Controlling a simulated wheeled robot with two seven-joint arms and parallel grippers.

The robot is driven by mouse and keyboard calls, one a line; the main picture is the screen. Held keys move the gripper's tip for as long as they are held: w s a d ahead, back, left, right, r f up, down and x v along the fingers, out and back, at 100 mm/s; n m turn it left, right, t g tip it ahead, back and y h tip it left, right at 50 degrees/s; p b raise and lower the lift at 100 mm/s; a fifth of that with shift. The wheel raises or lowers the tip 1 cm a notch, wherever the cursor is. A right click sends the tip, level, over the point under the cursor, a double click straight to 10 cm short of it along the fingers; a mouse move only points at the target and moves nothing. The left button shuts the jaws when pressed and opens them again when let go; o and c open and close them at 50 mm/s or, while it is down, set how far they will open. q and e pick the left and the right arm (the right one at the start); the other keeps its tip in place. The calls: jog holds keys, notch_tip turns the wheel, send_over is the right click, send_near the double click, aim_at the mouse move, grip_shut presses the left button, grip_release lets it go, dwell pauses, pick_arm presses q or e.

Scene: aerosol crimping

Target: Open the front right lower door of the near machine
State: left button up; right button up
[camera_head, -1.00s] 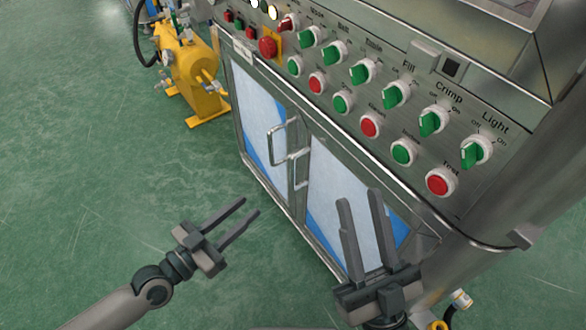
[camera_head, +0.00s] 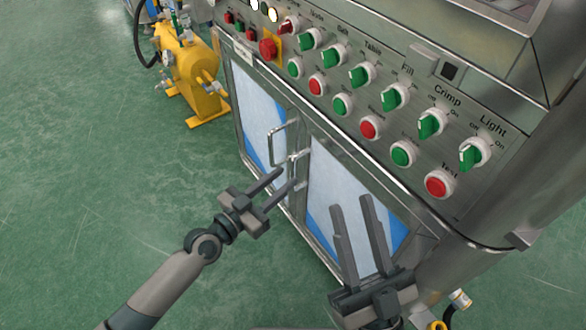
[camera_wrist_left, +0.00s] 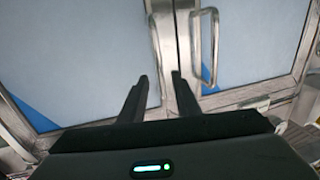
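The near machine (camera_head: 430,70) has two lower front doors with pale panels, both looking shut. The right door (camera_head: 335,180) and the left door (camera_head: 258,110) meet at a middle seam, each with a metal bar handle beside it. The left-hand handle (camera_head: 271,146) is clear to see; the right-hand handle (camera_head: 305,153) is partly behind my left gripper (camera_head: 287,178). That gripper is open and empty, its fingers pointing at the seam and handles. The left wrist view shows both handles beyond the fingers (camera_wrist_left: 160,77). My right gripper (camera_head: 351,204) is open and empty before the right door.
A control panel with several knobs and buttons (camera_head: 370,128) runs above the doors. A yellow device (camera_head: 190,80) stands on the green floor at the back left. The floor left of the machine (camera_head: 110,190) is clear.

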aim_at(293, 170)
pick_arm(q)
jog(key=shift+x, duration=2.35)
jog(key=shift+c, duration=0.2)
grip_shut()
